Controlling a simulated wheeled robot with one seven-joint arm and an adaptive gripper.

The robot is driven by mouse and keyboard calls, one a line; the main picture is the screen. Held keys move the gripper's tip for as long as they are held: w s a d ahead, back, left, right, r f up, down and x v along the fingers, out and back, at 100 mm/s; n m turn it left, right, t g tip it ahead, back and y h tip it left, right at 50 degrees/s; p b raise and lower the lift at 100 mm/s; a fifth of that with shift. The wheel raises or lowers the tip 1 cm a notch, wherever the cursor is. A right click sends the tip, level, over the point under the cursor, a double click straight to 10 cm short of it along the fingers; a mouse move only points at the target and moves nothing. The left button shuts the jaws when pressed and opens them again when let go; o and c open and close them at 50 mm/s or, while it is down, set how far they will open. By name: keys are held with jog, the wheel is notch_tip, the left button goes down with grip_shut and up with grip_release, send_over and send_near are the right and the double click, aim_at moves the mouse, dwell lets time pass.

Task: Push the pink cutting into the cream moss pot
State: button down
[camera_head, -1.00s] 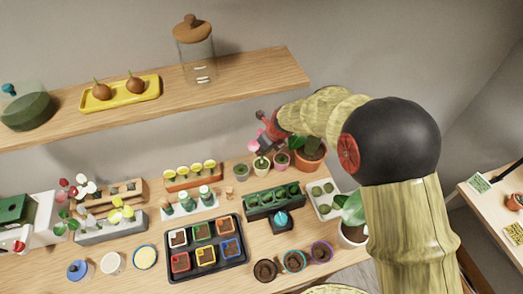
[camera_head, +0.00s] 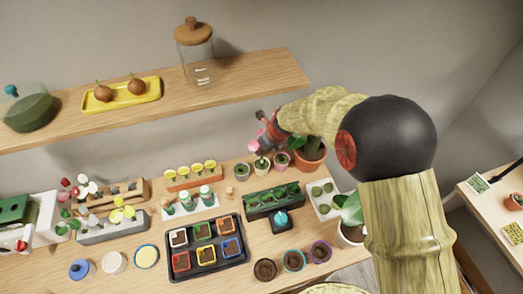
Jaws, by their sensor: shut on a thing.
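The pink cutting (camera_head: 254,145) is small and shows just below my gripper (camera_head: 264,137), at the far back of the table. My gripper is shut on it, though my fingers are small and partly hidden by my own arm. The cream moss pot (camera_head: 262,167) stands right below, between a grey-green pot (camera_head: 241,174) and a pink pot (camera_head: 281,162). The cutting is above and slightly left of the cream pot. I cannot tell whether its lower end touches the moss.
A terracotta pot with a leafy plant (camera_head: 309,157) stands close on the right. A dark green planter (camera_head: 273,203) is in front, and a wooden shelf (camera_head: 150,103) hangs behind. A black tray of coloured pots (camera_head: 207,263) sits nearer.

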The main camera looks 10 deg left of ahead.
jog(key=shift+f+b, duration=1.05)
jog(key=shift+f, duration=1.35)
jog(key=c, duration=1.8)
grip_release()
jog(key=shift+c, duration=0.2)
jog(key=shift+o, duration=0.9)
jog(key=shift+o, duration=1)
jog(key=shift+r, duration=0.1)
notch_tip(320, 180, up, 7)
jog(key=p, duration=0.7)
jog(key=shift+p, duration=0.3)
